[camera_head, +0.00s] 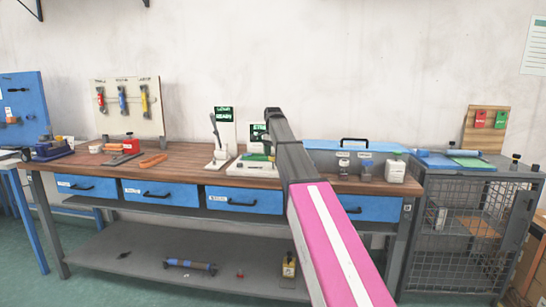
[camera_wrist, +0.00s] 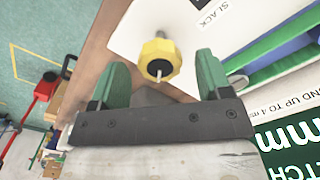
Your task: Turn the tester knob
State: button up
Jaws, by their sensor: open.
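The tester knob (camera_wrist: 158,58) is a yellow faceted knob with a pale pointer line, on a white plate marked "SLACK" in the wrist view. My gripper (camera_wrist: 162,66) is open, with one green finger on each side of the knob. Gaps show between the knob and both fingers; I cannot tell the depth between them. In the head view the tester (camera_head: 252,169) is a white base with green parts on the workbench, partly behind my arm. The knob and my fingers are hidden there.
A dark green sign (camera_wrist: 290,135) and a green-and-blue part (camera_wrist: 275,58) lie close on the right in the wrist view.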

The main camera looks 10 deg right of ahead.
jog(key=shift+f, duration=0.5)
jog(key=c, duration=0.9)
